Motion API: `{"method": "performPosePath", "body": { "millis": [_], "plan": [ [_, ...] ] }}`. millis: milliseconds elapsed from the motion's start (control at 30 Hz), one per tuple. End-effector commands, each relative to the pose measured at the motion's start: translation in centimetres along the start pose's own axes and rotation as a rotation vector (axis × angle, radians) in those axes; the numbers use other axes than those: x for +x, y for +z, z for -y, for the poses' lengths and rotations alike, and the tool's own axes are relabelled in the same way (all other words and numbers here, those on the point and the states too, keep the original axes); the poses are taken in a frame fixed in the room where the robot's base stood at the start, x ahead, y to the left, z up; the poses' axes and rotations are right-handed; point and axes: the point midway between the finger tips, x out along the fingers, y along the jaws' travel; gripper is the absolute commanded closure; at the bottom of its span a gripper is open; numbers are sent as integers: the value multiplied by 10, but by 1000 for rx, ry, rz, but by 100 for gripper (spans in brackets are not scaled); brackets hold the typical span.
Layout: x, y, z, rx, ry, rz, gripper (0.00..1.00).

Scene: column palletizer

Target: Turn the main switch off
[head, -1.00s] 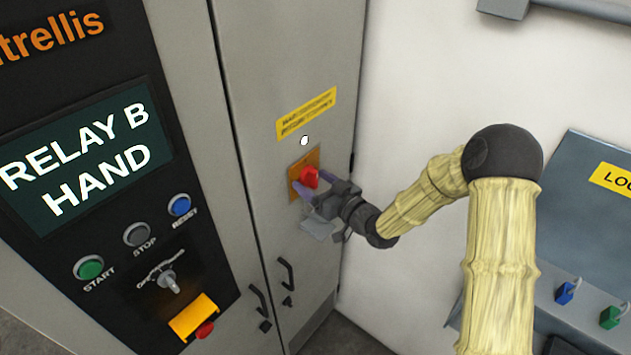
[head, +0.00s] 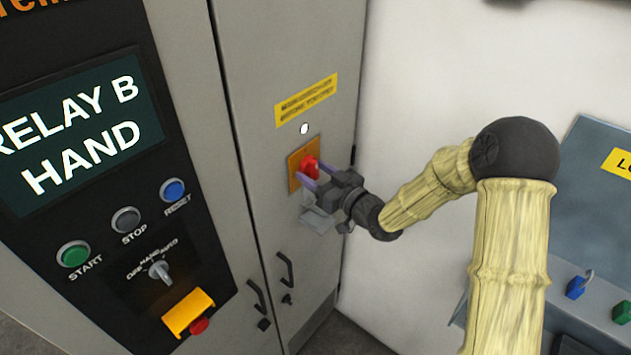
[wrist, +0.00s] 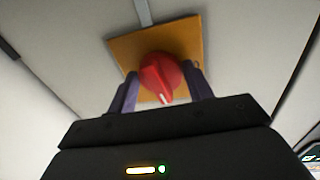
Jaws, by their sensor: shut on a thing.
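The main switch is a red rotary handle (head: 309,167) on an orange-yellow plate (head: 297,160) on the right cabinet door. In the wrist view the red handle (wrist: 163,76) shows a white pointer mark toward the lower side, and its plate (wrist: 130,52) lies behind it. My gripper (head: 308,180) is at the switch from the lower right, with its two purple fingers on either side of the handle. In the wrist view my gripper (wrist: 160,95) is closed on the handle, one finger left and one right. The exact contact points are partly hidden.
A yellow warning label (head: 306,100) and a white lamp (head: 304,129) sit above the switch. Door handles (head: 285,270) are below. The control panel with its RELAY B HAND screen (head: 82,130) is at left. A grey lockout board (head: 600,200) stands at right.

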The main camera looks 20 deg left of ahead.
Motion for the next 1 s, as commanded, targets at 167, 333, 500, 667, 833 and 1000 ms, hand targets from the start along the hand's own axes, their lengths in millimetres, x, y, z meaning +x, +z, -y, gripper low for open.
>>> {"method": "performPosePath", "body": {
  "millis": [167,333,500,667,833,1000],
  "plan": [
    [0,8,-1,-112,-1,-15,72],
    [0,9,-2,-229,-4,-28,72],
    [0,9,-2,-343,-6,-42,72],
    [0,9,-3,-455,-9,-54,72],
    [0,9,-4,-575,-11,-68,72],
    [0,9,-4,-697,-15,-82,72]
  ]
}}
